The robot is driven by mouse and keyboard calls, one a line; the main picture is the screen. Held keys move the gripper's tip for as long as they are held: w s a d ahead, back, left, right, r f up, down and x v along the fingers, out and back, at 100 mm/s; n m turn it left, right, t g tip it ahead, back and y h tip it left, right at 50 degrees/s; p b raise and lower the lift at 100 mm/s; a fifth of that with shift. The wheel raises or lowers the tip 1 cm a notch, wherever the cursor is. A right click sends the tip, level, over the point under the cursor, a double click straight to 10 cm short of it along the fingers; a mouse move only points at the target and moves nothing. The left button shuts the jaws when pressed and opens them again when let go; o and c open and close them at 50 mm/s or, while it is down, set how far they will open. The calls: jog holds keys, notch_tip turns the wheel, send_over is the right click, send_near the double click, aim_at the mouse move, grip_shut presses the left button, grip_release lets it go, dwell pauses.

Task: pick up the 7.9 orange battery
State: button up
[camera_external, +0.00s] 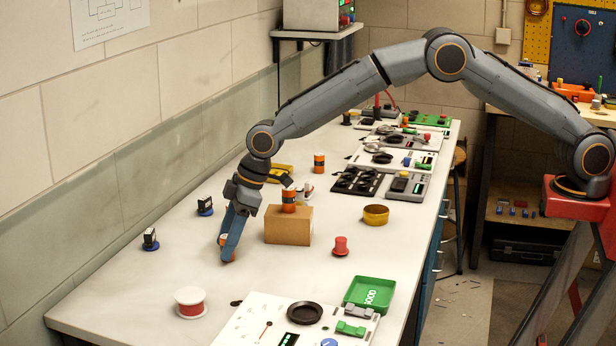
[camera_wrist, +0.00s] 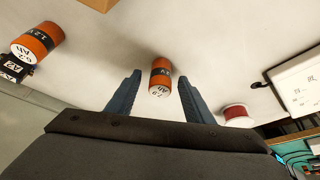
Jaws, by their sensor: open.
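The orange battery with a black band (camera_wrist: 161,76) stands between the fingertips of my gripper (camera_wrist: 159,82) in the wrist view. Its white end carries a label that looks like 7.9 Ah. Both fingers are apart, with light gaps on either side of the battery. In the external view my gripper (camera_external: 230,240) points down at the bench left of the wooden block, and its near finger hides most of this battery (camera_external: 233,257). Another orange battery (camera_wrist: 36,43), marked 6.2 Ah, is at the left of the wrist view.
An orange battery (camera_external: 289,201) stands on the wooden block (camera_external: 288,226), and another (camera_external: 319,162) stands farther back. A red-and-white spool (camera_external: 190,302), a green tray (camera_external: 369,294) and a white panel (camera_external: 262,318) are in front.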

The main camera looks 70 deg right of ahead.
grip_shut()
